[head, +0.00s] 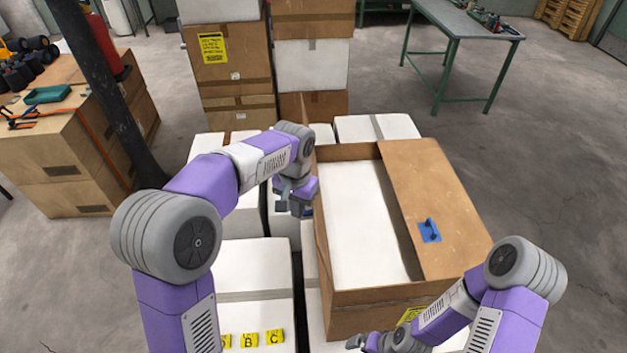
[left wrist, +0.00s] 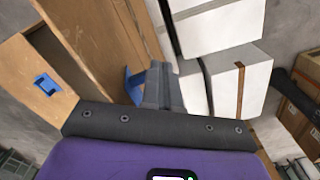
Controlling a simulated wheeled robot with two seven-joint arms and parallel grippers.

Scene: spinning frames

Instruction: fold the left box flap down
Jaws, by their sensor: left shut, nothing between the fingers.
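The open brown cardboard box (head: 375,298) stands right of centre in the head view, with white contents inside. Its left flap (head: 321,245) shows almost edge-on, rising along the box's left side. The right flap (head: 432,195) lies over the right part of the opening and bears a blue handle; it also shows in the left wrist view (left wrist: 30,75). My left gripper (head: 293,208) is shut and empty, just left of the left flap. In the left wrist view a blue piece (left wrist: 133,86) sits beside its fingers (left wrist: 163,82); contact is unclear. My right gripper (head: 370,343) is low near the box's front.
White boxes (head: 252,285) with tape and yellow letter labels stand left of the open box. Stacked cartons (head: 310,65) rise behind it. A green-legged table (head: 465,25) is at the back right, and a dark post (head: 110,90) stands at the left. Floor at right is clear.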

